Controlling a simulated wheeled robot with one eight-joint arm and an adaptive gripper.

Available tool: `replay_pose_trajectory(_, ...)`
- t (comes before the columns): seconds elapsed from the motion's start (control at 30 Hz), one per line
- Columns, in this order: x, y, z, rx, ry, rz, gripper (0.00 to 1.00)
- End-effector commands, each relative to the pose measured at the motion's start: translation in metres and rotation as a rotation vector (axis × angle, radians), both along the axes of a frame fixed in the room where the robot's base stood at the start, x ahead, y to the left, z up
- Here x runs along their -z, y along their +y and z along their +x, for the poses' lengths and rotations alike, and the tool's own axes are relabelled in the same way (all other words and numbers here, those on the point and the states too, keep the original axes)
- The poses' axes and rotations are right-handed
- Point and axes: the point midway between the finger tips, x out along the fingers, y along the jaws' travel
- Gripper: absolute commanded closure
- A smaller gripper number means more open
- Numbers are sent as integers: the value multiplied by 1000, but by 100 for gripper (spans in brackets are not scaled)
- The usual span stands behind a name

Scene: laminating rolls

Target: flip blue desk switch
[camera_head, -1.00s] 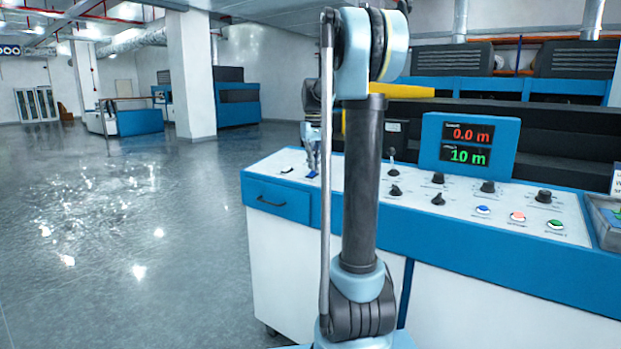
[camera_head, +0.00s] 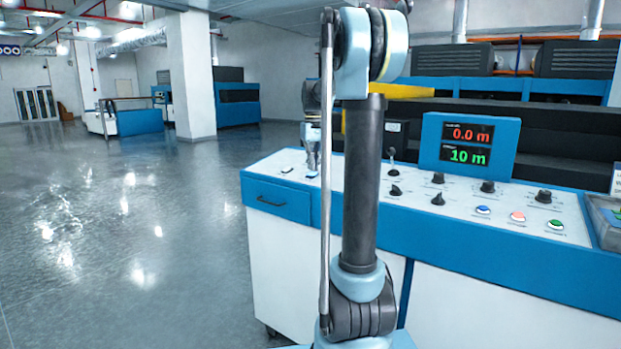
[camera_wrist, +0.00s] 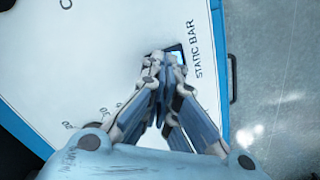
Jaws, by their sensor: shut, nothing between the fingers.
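The blue desk switch (camera_wrist: 178,54) shows in the wrist view as a lit blue rocker in a dark frame, beside the printed words STATIC BAR. My gripper (camera_wrist: 164,60) is shut and empty, with its fingertips at the switch's left edge and covering part of it. Whether they touch it is hard to tell. In the head view, my gripper (camera_head: 312,166) points down at the left end of the desk panel (camera_head: 335,172). The switch (camera_head: 311,174) is a small pale-blue patch at its fingertips there.
A small dark switch (camera_head: 287,170) lies left of my gripper. Several black knobs, a lever (camera_head: 391,157), coloured buttons (camera_head: 483,209) and a display box (camera_head: 468,145) stand to the right. Open floor (camera_head: 130,230) lies left of the desk.

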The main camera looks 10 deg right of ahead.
Motion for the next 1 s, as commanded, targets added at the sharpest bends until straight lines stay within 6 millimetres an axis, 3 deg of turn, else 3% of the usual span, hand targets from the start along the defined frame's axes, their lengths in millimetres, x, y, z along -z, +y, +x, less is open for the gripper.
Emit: replay_pose_trajectory(1.0, -63, 0, 0, 0, 0, 0, 100)
